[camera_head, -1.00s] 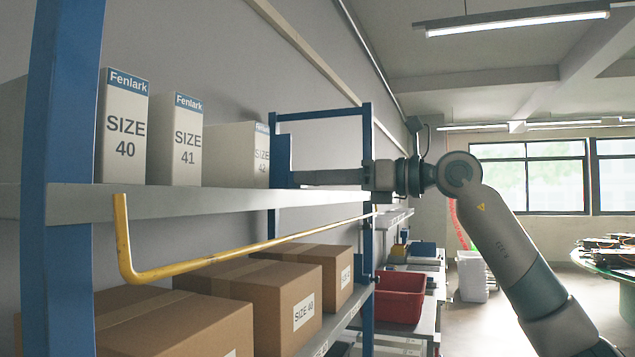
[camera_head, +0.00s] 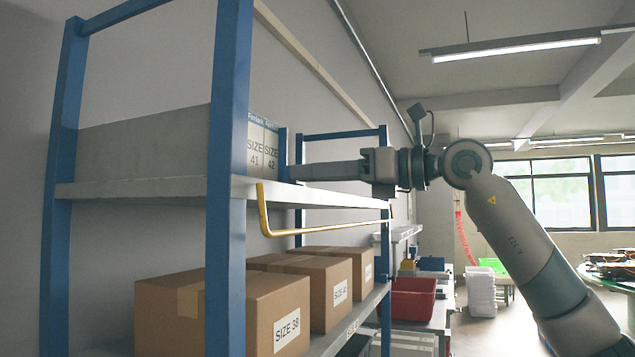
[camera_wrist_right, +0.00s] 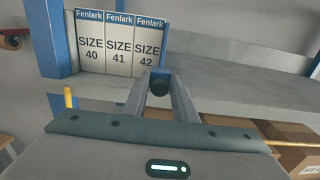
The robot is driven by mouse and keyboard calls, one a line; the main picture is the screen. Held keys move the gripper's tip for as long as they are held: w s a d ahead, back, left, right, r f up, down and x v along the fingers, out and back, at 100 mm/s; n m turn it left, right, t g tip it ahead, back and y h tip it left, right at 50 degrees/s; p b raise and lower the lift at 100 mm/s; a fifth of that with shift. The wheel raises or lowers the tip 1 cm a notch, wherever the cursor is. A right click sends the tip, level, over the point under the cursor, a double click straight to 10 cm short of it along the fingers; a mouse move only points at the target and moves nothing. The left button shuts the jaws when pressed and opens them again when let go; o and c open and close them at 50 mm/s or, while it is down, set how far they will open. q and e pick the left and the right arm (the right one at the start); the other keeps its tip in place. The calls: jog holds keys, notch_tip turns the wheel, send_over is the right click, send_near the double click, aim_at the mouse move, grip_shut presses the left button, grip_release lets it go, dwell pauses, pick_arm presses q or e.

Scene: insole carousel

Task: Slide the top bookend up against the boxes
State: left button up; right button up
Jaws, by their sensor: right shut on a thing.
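The top bookend (camera_head: 283,155) is a blue upright plate on the upper shelf, beside the white Fenlark boxes. My right gripper (camera_head: 291,172) is shut on it, reaching in from the right. In the right wrist view the bookend (camera_wrist_right: 163,58) stands between my fingers (camera_wrist_right: 160,84) at the right side of the SIZE 42 box (camera_wrist_right: 149,47); it looks touching or nearly so. The SIZE 41 box (camera_wrist_right: 118,46) and SIZE 40 box (camera_wrist_right: 89,46) stand upright beside it in a tight row. In the head view a blue post hides the SIZE 40 box. My left gripper is not in view.
Blue rack posts (camera_head: 229,200) flank the grey upper shelf (camera_head: 130,190). A yellow bar (camera_head: 330,231) runs along its front, below the shelf. Brown cartons (camera_head: 250,310) fill the lower shelf. The upper shelf right of the bookend is bare (camera_wrist_right: 235,90).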

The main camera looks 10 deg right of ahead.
jog(key=shift+s+a, duration=0.1)
jog(key=shift+s, duration=0.05)
jog(key=o, duration=0.7)
jog(key=shift+d, duration=0.2)
